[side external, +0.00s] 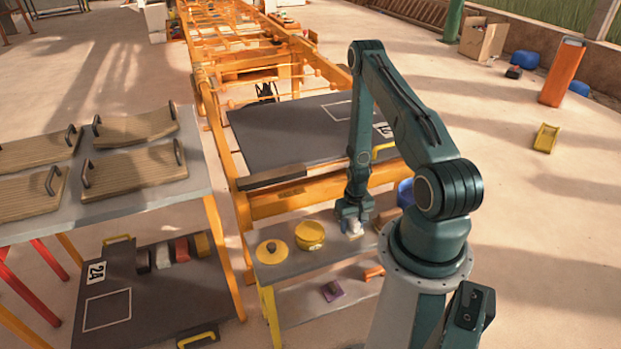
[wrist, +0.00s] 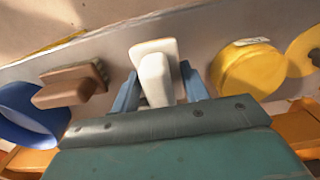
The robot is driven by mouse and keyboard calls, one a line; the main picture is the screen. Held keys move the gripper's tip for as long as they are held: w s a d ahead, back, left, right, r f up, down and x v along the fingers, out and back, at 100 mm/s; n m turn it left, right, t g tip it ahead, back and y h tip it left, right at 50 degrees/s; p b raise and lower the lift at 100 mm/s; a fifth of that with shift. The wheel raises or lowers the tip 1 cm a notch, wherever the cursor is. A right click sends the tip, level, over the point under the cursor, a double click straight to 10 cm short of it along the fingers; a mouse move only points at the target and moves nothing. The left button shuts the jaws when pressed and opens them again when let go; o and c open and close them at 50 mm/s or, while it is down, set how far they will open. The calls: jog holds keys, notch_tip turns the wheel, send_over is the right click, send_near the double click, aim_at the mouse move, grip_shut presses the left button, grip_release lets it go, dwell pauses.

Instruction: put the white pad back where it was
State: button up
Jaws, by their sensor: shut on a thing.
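The white pad (wrist: 154,48) has a blocky grip, and in the wrist view it sits between the two blue fingers of my gripper (wrist: 158,86). The fingers are shut on its grip. In the side view my gripper (side external: 352,219) points down over the grey bench shelf (side external: 285,270), with a small part of the white pad (side external: 354,229) showing beneath it. The pad is at or just above the shelf top; I cannot tell if it touches. No marked place for the pad is clear in these views.
A yellow round tin (side external: 309,236) and a yellow lid (side external: 272,251) lie left of my gripper. A brown pad (wrist: 72,84) and a blue bowl (wrist: 30,115) are close on the other side. A dark board (side external: 290,130) lies behind on the orange frame.

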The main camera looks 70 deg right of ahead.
aim_at(351, 232)
jog(key=shift+f, duration=1.95)
jog(key=shift+f, duration=0.1)
jog(key=o, duration=0.9)
jog(key=shift+r, duration=6.15)
jog(key=shift+r, duration=0.1)
